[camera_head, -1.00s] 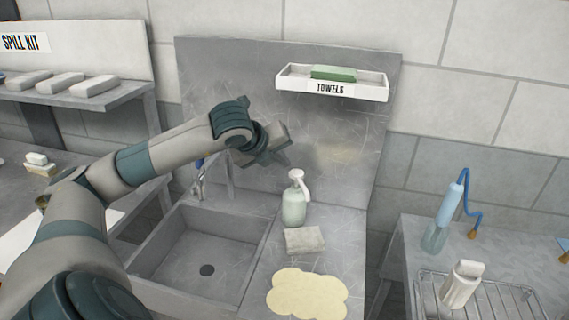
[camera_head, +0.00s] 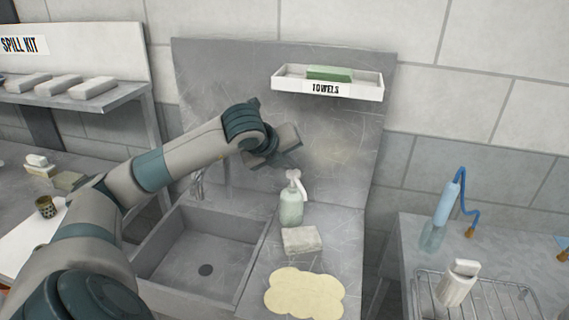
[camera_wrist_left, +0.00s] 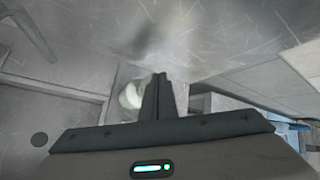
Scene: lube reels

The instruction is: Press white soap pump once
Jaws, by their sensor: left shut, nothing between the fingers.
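The soap pump (camera_head: 292,203) is a pale green translucent bottle with a white pump head, upright on the steel counter right of the sink. My left gripper (camera_head: 290,160) is shut and empty, just above and slightly behind the pump head, apparently apart from it. In the left wrist view the shut fingers (camera_wrist_left: 159,92) point forward. A pale round part of the pump (camera_wrist_left: 131,95) shows just left of them, partly hidden by the gripper. My right gripper is in neither view.
The sink (camera_head: 205,255) lies left of the pump. A grey block (camera_head: 301,240) and a cream cloth (camera_head: 305,293) lie in front of it. A towel shelf (camera_head: 360,86) juts from the backsplash above. A blue-tubed bottle (camera_head: 446,205) and a wire rack (camera_head: 490,300) stand on the right table.

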